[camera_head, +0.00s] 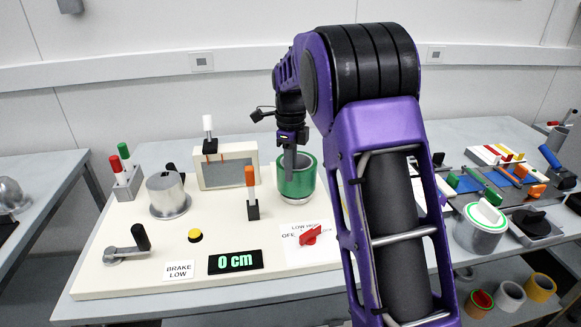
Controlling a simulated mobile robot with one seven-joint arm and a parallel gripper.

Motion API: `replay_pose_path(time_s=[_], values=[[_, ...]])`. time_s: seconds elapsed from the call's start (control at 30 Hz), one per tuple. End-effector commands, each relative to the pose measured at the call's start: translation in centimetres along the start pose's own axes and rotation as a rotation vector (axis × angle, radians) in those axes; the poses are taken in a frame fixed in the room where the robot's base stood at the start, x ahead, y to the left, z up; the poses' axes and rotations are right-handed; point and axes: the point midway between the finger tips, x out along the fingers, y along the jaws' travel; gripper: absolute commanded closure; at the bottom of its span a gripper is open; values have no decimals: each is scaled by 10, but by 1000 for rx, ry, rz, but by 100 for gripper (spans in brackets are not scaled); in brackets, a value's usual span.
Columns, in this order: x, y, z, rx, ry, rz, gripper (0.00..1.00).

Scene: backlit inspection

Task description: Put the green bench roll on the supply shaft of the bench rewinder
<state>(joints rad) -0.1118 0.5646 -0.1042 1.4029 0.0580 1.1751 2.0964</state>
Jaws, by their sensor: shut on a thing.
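The green bench roll (304,182) is upright at the right of the bench rewinder's cream board (130,240). A silver rim shows under its lower edge. My gripper (290,165) points down and is shut on the roll's near wall, with one finger in front of it. The supply shaft itself is not clearly seen; the roll hides whatever is beneath or inside it. I cannot tell whether the roll is around a shaft or just above one. A bare silver drum on a flange (168,197) stands at the board's left.
The board carries a crank (128,246), a yellow button (195,236), a "0 cm" display (236,262), an orange-topped lever (251,190) and a red switch (311,235). A framed panel (226,167) stands close left of the roll. My forearm covers the board's right side.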

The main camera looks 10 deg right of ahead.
Motion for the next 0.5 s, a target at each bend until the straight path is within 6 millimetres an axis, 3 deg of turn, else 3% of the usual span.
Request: replay_pose_path(time_s=[0.5], values=[[14,-1,0,0,-2,-3,100]])
